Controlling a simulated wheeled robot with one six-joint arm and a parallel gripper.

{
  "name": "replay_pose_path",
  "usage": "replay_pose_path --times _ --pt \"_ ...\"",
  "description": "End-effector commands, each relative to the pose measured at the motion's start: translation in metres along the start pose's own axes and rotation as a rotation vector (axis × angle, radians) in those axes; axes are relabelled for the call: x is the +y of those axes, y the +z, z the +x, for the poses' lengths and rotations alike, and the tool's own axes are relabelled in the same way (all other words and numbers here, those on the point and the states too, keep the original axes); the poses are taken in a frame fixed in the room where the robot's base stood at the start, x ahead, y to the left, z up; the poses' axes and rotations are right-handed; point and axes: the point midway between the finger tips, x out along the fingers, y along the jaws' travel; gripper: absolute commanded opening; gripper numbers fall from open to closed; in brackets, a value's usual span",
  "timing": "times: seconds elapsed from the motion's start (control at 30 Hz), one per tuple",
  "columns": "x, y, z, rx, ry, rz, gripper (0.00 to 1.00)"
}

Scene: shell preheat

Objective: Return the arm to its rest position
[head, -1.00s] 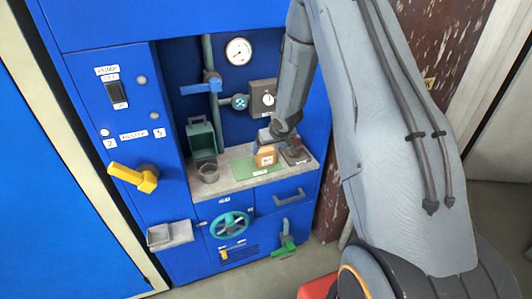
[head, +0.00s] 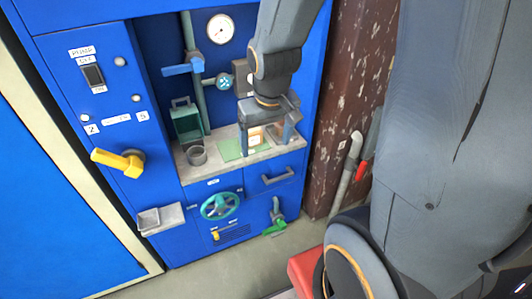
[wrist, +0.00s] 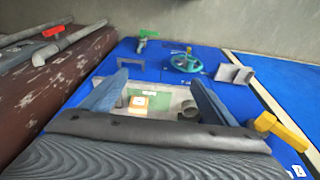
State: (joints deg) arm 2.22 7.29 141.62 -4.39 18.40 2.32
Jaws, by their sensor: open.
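My gripper (head: 266,142) is over the right part of the counter in the blue cabinet, its fingers apart. In the wrist view my gripper (wrist: 160,78) is open with nothing held between its fingers. A small orange box with a pale label (head: 256,137) stands at the right side of the green mat (head: 230,149), seen between the fingers. The box also shows in the wrist view (wrist: 139,102), apart from both fingers. My arm links cover part of the recess's right side.
A grey cup (head: 197,155) and a green bin (head: 186,122) stand left of the mat. A yellow lever (head: 118,160), a grey tray (head: 161,218), a green wheel (head: 220,206) and a green-handled valve (head: 275,227) stick out of the cabinet. A rusty brown column (head: 340,110) stands to the right.

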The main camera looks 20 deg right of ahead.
Motion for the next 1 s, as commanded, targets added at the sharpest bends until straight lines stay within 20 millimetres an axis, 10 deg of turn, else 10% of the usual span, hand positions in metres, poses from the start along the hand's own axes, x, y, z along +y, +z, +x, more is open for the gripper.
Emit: replay_pose_path --times 0.23,1.0 --pt "-0.021 0.049 -0.022 -0.06 -0.032 -0.003 0.81" --pt "-0.022 0.057 0.009 -0.094 -0.034 -0.006 0.81"
